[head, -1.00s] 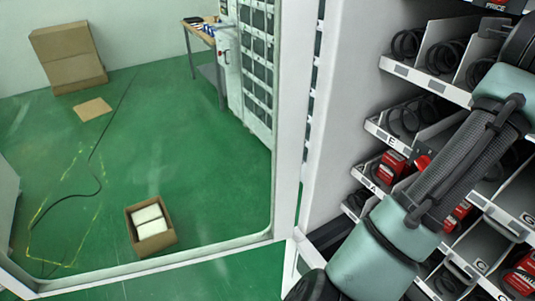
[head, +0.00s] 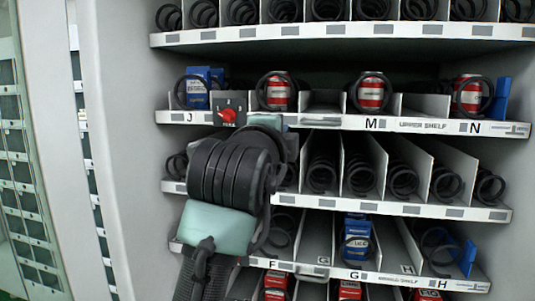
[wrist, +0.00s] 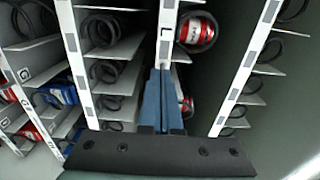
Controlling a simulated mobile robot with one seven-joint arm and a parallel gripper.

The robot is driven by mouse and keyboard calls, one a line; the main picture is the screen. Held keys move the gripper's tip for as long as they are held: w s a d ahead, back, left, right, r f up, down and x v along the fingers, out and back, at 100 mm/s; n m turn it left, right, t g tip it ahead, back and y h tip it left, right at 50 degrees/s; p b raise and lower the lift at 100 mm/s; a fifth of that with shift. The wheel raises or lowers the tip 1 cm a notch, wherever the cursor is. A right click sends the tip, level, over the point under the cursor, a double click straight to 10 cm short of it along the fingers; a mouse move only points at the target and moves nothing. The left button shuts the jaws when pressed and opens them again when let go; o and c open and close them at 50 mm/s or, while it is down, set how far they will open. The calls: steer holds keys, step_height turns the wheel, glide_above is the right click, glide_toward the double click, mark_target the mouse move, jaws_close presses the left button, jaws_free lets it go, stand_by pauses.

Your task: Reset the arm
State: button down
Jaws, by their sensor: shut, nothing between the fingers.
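My arm is folded up in front of the vending machine's shelves in the head view, left of the middle. There, my gripper is mostly hidden behind my own wrist links. In the wrist view my gripper (wrist: 162,75) shows two blue fingers side by side, shut with nothing between them. The fingers reach toward a shelf edge. A red and white can (wrist: 196,32) sits just beyond the fingertips, and another can is partly hidden behind the fingers. I cannot tell if the fingertips touch the shelf.
Shelves with black coils fill the machine. The upper shelf (head: 430,125) holds red cans (head: 371,93) and a blue box (head: 196,93). A red knob (head: 228,115) is close to my wrist. The machine's white side wall (head: 120,150) stands at left.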

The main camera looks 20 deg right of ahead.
steer(key=s+a+r+n+t+y, duration=0.2)
steer(key=s+a+n+t+y, duration=0.1)
steer(key=s+a+n, duration=0.3)
steer(key=s+a+r+n+t+y+b, duration=0.1)
steer(key=s+a+n+t, duration=0.4)
steer(key=n, duration=0.5)
steer(key=s+a+r+n+t+y, duration=0.3)
steer(key=s+a+n+y, duration=0.3)
steer(key=s+a+n, duration=0.3)
steer(key=shift+s+r+t+b, duration=0.3)
steer(key=shift+s+t, duration=0.25)
steer(key=shift+t, duration=0.15)
steer(key=shift+d, duration=0.15)
